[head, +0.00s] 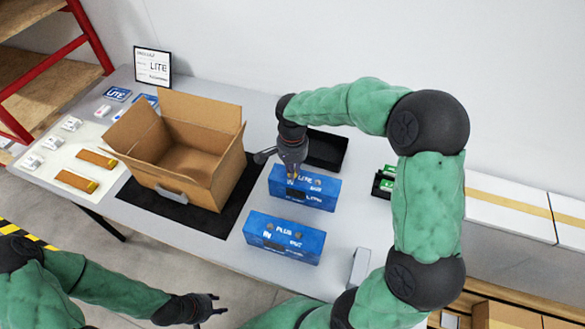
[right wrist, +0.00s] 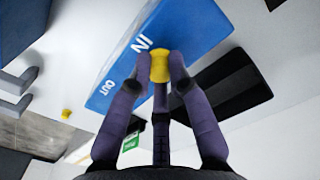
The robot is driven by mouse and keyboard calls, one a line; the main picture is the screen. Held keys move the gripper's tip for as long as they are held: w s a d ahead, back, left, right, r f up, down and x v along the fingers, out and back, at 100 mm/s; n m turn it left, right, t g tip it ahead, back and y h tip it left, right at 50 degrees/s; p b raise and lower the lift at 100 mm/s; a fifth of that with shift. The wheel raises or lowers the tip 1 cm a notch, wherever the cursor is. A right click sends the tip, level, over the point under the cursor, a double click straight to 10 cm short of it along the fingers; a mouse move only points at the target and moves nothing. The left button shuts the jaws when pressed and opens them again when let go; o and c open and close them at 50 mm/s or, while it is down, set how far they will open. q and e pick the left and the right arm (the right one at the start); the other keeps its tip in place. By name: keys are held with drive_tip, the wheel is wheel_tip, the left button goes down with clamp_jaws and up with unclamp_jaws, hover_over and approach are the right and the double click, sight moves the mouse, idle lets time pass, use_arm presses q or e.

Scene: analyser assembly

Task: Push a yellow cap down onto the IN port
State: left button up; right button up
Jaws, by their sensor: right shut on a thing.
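My right gripper (head: 292,172) is shut on a small yellow cap (right wrist: 160,66), with its fingers around the cap's sides. It points down at the top of the blue LITE analyser (head: 318,197). In the right wrist view the cap is beside the white IN label on the analyser's blue face (right wrist: 112,90). The OUT label is farther to the lower left. The IN port itself is hidden behind the cap and fingers, so I cannot tell whether the cap touches it. My left gripper (head: 215,304) is open and empty, low in front of the table.
A blue PLUS analyser (head: 285,252) stands in front of the LITE one. An open cardboard box (head: 172,188) stands left on a black mat (head: 215,222). A black tray (head: 325,150) lies behind. Small cartons and brown strips lie at the table's left end.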

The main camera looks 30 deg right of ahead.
drive_tip(key=shift+f, duration=0.3)
idle(0.5)
drive_tip(key=o, duration=0.8)
drive_tip(key=shift+c, duration=0.2)
drive_tip(key=shift+r, duration=0.1)
drive_tip(key=shift+r+p, duration=2.45)
drive_tip(key=shift+r, duration=1)
drive_tip(key=shift+f, duration=0.1)
